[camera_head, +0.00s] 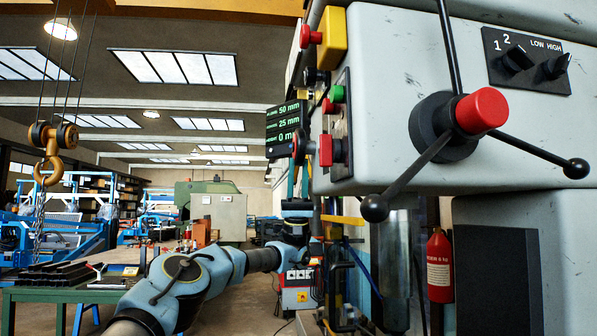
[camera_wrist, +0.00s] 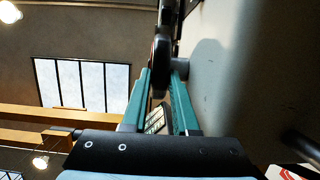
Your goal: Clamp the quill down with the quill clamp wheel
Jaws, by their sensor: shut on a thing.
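The quill clamp wheel appears to be the small dark wheel (camera_head: 299,146) on the left side of the grey machine head, seen nearly edge-on. In the wrist view the dark wheel (camera_wrist: 160,52) stands on a short shaft from the grey wall. My gripper (camera_head: 298,165) reaches up from below with teal fingers, and is shut on the wheel's lower rim. In the wrist view the gripper (camera_wrist: 160,78) has one finger on each side of the rim. A shiny steel cylinder (camera_head: 397,255), probably the quill, hangs under the head. The wheel's far side is hidden.
A red-hubbed feed handle (camera_head: 481,110) with black spokes stands out from the head's front. A red button box (camera_head: 327,151) and a display (camera_head: 287,122) are close to the wheel. A fire extinguisher (camera_head: 440,265) hangs below. Open air lies left of the head.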

